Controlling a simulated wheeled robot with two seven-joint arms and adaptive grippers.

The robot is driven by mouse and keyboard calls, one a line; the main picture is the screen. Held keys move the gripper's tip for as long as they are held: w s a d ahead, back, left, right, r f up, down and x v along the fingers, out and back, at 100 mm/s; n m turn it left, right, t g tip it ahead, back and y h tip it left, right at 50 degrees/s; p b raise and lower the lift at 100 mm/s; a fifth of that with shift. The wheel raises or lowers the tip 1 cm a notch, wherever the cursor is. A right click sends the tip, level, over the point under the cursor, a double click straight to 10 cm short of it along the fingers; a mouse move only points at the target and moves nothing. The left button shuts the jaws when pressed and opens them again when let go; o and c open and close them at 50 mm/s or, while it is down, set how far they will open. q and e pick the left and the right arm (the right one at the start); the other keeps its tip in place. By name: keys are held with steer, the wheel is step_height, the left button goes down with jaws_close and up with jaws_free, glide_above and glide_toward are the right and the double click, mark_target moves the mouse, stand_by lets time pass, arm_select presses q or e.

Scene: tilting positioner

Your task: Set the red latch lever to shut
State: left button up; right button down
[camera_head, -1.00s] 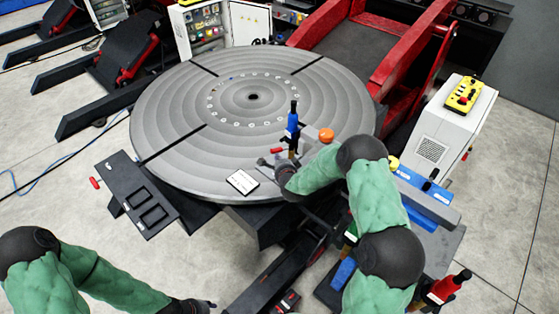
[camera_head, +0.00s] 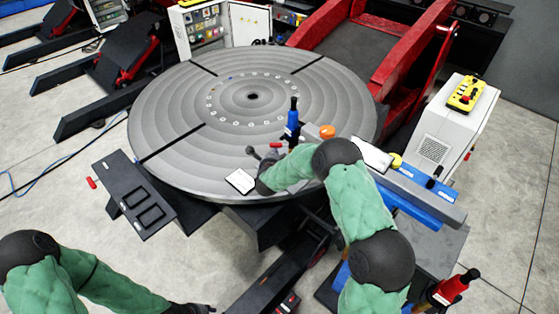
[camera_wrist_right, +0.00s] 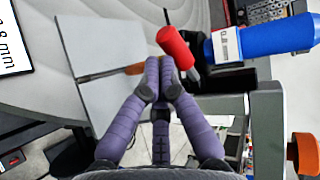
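The red latch lever shows in the right wrist view as a red grip (camera_wrist_right: 175,47) on a dark stem, running to a black block beside a blue cylinder (camera_wrist_right: 262,40). In the head view, a small red grip (camera_head: 279,146) shows at the turntable's front edge, left of the blue upright part (camera_head: 292,119). My right gripper (camera_wrist_right: 159,78) has its purple fingers together, with nothing visible between them. Its tips are just below the red grip in the picture; I cannot tell whether they touch. My left gripper (camera_head: 194,308) is at the bottom edge, too small to read.
The grey round table (camera_head: 180,95) fills the middle. An orange knob (camera_head: 327,132) stands right of the blue part. A white label (camera_head: 240,181) lies at the table's front edge. A blue-topped block (camera_head: 425,183) and a white cabinet (camera_head: 440,130) stand to the right.

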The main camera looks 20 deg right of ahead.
mark_target(272, 145)
steer(key=w+m+g+h+b, duration=0.1)
steer(key=m+g+h, duration=0.1)
steer(key=w+m+g+h+b, duration=0.1)
steer(key=w+m+h+b, duration=0.1)
steer(key=m, duration=0.1)
steer(key=shift+w+f+g, duration=0.15)
steer(key=shift+g, duration=0.25)
arm_select(q)
steer(key=shift+f+b, duration=0.8)
steer(key=shift+f, duration=1.75)
arm_select(e)
steer(key=shift+w+d, duration=0.5)
steer(key=shift+w, duration=0.2)
arm_select(q)
steer(key=shift+f, duration=0.1)
arm_select(e)
steer(key=shift+w+d, duration=0.1)
steer(key=shift+w, duration=0.05)
arm_select(q)
steer(key=shift+f, duration=0.1)
